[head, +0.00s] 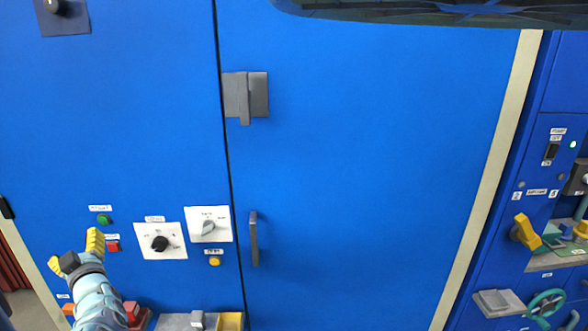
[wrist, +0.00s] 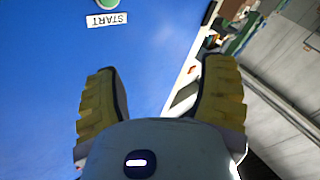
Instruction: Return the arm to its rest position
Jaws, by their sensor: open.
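My gripper (head: 77,252) is at the lower left in the head view, in front of the blue cabinet. Its yellow padded fingers are spread apart. In the wrist view my gripper (wrist: 161,72) is open, with nothing between its fingers. The green button (head: 104,219) is just above and right of the gripper in the head view. In the wrist view the green button (wrist: 107,3) is cut off at the top edge, above a START label (wrist: 107,20). The gap between fingers and panel cannot be judged exactly.
A red button (head: 113,247) is close right of the gripper. Farther right are a black knob (head: 160,243), a grey knob (head: 208,228), a yellow button (head: 214,261) and a door handle (head: 254,238). A yellow lever (head: 524,231) is at the far right. The large door's front is clear.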

